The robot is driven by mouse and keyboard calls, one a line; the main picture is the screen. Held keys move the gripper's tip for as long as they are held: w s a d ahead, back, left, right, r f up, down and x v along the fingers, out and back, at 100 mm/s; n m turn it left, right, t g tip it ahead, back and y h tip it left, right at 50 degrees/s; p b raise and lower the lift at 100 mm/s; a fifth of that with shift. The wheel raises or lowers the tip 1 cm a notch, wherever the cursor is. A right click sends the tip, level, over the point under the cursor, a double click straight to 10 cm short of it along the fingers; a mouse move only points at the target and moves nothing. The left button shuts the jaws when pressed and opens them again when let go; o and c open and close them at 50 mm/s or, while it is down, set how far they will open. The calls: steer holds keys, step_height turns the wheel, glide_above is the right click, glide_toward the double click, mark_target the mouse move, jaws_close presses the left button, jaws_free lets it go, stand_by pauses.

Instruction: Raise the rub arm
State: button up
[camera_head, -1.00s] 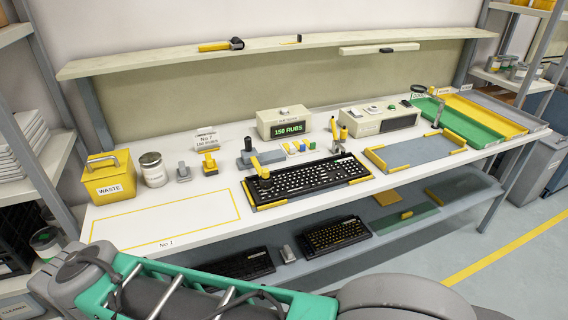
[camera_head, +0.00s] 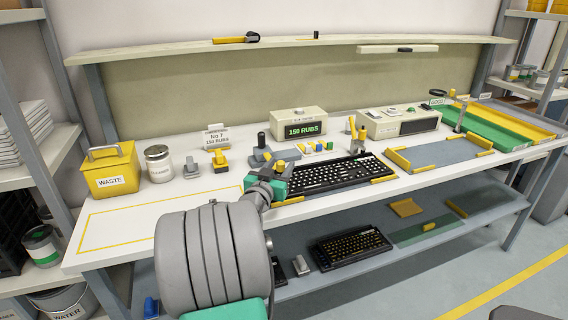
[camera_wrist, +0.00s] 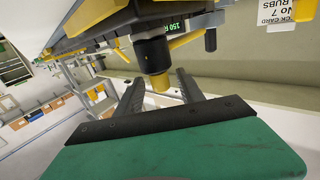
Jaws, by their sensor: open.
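The rub arm is yellow; in the head view its yellow part (camera_head: 280,166) shows at the left end of the black keyboard (camera_head: 342,174), mostly hidden behind my gripper. My gripper (camera_wrist: 160,78) has its two dark fingers apart in the wrist view. A yellow body (camera_wrist: 105,14) lies above the cylinder in that view. In the head view my green gripper palm (camera_head: 277,187) is over the keyboard's left end.
A grey fixture with a black knob (camera_head: 262,139) stands just behind my gripper. The counter display (camera_head: 302,130) reads 150 RUBS. A WASTE box (camera_head: 111,172) and a white can (camera_head: 158,164) stand left. The yellow-outlined area (camera_head: 130,222) is clear where visible.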

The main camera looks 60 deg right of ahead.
steer(key=d, duration=0.4)
steer(key=shift+w, duration=0.2)
jaws_close()
stand_by(1.2)
